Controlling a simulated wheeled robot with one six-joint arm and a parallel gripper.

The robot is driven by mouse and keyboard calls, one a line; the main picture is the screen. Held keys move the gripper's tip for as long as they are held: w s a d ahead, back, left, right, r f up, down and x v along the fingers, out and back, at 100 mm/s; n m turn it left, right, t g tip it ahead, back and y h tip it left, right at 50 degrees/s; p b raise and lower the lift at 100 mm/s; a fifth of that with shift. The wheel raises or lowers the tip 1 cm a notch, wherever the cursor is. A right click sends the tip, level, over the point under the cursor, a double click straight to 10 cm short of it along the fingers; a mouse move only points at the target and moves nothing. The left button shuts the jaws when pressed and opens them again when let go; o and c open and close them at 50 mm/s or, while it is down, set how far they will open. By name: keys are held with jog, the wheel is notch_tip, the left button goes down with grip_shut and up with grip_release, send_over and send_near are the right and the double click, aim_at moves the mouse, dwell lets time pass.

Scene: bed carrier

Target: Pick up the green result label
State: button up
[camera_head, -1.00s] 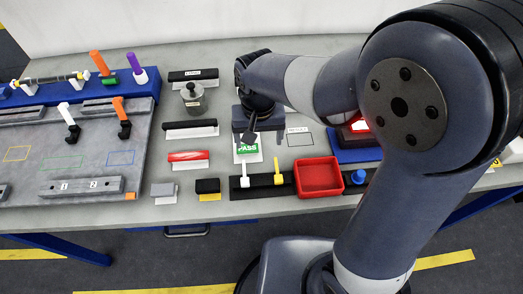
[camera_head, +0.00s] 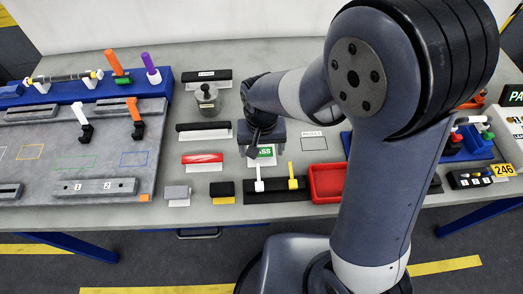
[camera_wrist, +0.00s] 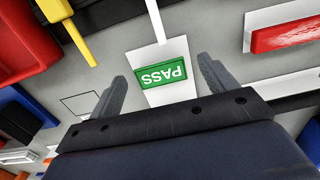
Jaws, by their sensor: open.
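The green result label (camera_wrist: 162,75) reads PASS and lies on a white card (camera_wrist: 173,97) on the table. In the wrist view it shows upside down, between and beyond the two fingertips. My gripper (camera_wrist: 160,85) is open, with one finger on each side of the card and nothing held. In the head view my gripper (camera_head: 257,148) hangs over the label (camera_head: 266,152), hiding its left part. The gap in height between fingers and label is hard to tell.
A black holder (camera_head: 275,196) with a white and a yellow upright handle (camera_head: 292,176) stands just in front of the label. A red tray (camera_head: 328,183) is to its right. A red block (camera_head: 202,158) lies to the left. An outlined empty rectangle (camera_head: 314,144) is to the right.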

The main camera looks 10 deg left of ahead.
jog(key=shift+f, duration=0.2)
dwell(0.3)
jog(key=c, duration=0.9)
